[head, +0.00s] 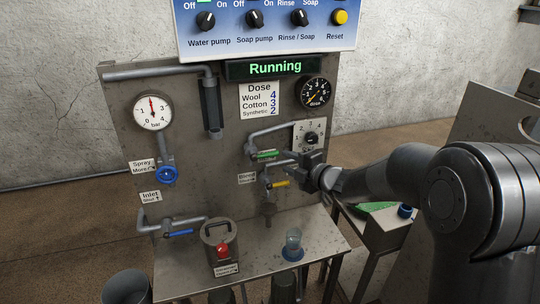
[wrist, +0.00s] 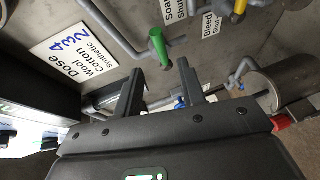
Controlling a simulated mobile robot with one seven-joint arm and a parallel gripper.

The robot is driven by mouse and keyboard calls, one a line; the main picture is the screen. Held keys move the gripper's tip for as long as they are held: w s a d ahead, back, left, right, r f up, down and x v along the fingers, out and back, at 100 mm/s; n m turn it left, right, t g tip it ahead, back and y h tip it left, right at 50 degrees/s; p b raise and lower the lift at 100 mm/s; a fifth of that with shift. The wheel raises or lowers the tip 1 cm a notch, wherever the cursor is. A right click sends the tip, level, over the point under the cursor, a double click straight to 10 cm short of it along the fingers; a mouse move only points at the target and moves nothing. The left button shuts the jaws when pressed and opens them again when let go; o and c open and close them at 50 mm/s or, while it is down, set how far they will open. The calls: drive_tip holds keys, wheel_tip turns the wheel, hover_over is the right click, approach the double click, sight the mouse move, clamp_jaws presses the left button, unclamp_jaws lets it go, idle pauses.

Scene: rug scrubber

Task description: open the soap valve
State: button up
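The green valve handle (head: 266,153) is on a grey pipe at the middle right of the steel panel. In the wrist view the green handle (wrist: 158,46) lies just beyond my fingertips and appears to stand across its pipe. A partly cut-off label beginning "Soa" (wrist: 257,3) is near it. My gripper (wrist: 160,78) is open, with an empty gap between its two fingers. In the head view my gripper (head: 296,160) is just right of the green handle; I see no clear contact.
A yellow bleed handle (head: 279,184) sits just below. A blue spray wheel (head: 167,174) and blue inlet handle (head: 178,233) are left. The dose label (head: 259,100) is above. A canister (head: 220,244) and glass beaker (head: 293,243) stand on the shelf (head: 260,270). The display (head: 275,68) reads "Running".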

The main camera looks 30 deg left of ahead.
sight(270, 155)
drive_tip(key=x, duration=0.9)
drive_tip(key=shift+w+a, duration=0.1)
drive_tip(key=shift+a, duration=0.1)
drive_tip(key=shift+f, duration=0.1)
clamp_jaws()
